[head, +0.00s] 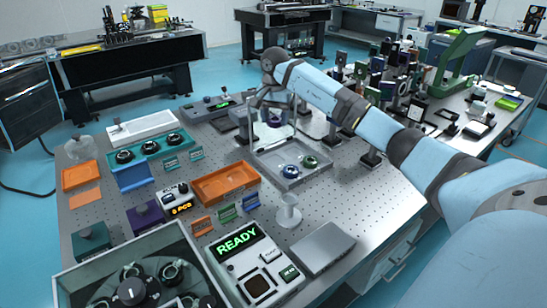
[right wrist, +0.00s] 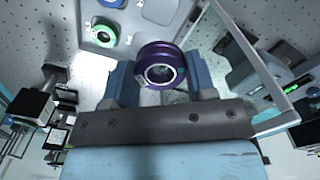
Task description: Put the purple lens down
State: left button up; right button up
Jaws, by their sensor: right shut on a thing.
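The purple lens (right wrist: 160,68) is a dark purple ring with a clear centre, held between the two blue-grey fingers of my right gripper (right wrist: 160,82). In the head view the purple lens (head: 275,117) hangs below my right gripper (head: 273,112), above the table. A grey tray (head: 283,183) stands under and in front of it, holding a blue lens (head: 290,172) and a green lens (head: 310,162). In the right wrist view the green lens (right wrist: 104,34) and blue lens (right wrist: 112,3) show at upper left, apart from the purple one. My left gripper is not in view.
A thin clear-walled frame (head: 250,135) rises at the grey tray, close to my right gripper. An orange tray (head: 225,184) lies left of it, and a small white stand (head: 289,211) in front. Dark optical mounts (head: 372,140) crowd the right side.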

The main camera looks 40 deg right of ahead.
aim_at(275, 162)
notch_tip(275, 162, down, 14)
jog(key=shift+r+b, duration=0.15)
jog(key=shift+b, duration=0.25)
jog(key=o, duration=0.7)
notch_tip(275, 162, up, 12)
jog(key=shift+r+p, duration=0.1)
jog(key=shift+p, duration=0.3)
